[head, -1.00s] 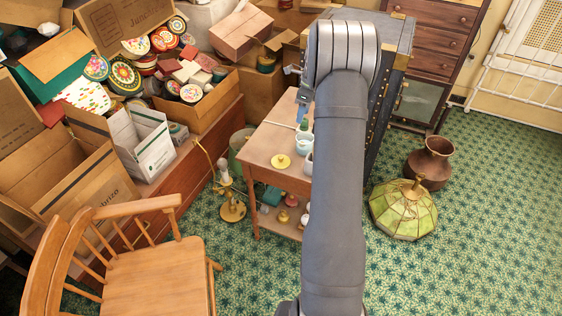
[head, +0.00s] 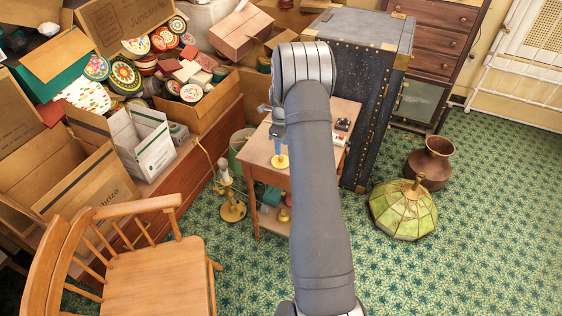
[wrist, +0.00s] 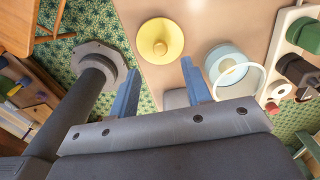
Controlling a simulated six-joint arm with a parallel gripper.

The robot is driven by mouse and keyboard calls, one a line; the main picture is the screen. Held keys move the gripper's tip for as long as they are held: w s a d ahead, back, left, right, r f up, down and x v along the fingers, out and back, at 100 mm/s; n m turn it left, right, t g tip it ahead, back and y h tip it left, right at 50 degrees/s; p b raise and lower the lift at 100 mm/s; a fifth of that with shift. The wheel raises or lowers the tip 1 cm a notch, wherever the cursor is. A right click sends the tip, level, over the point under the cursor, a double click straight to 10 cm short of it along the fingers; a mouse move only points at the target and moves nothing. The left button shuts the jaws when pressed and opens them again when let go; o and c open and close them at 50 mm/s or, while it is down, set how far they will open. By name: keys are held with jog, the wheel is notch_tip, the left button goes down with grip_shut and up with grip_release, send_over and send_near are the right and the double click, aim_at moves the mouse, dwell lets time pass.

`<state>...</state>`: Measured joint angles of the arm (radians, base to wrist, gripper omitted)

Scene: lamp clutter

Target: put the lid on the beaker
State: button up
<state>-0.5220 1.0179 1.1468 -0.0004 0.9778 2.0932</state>
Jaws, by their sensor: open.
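The lid is a yellow disc with a small knob (wrist: 160,42). It lies on the small wooden table and also shows in the head view (head: 281,162). The beaker appears to be the pale blue round vessel (wrist: 226,62) right of the lid in the wrist view; a pale ring overlaps its lower right, and I cannot tell if it belongs to it. My arm hides the vessel in the head view. My gripper (wrist: 160,67) is open and empty, its blue fingers pointing down at the table near the lid. In the head view my gripper (head: 279,148) appears just above the lid.
The wooden table (head: 258,149) has a lower shelf with small items. A grey part-hidden object (wrist: 176,98) shows between my fingers. A white holder with green and black pieces (wrist: 298,40) stands at right. A brass lamp (head: 231,200) and dark trunk (head: 365,105) flank the table.

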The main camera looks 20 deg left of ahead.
jog(key=shift+a+f, duration=0.15)
jog(key=shift+f, duration=2.65)
grip_shut()
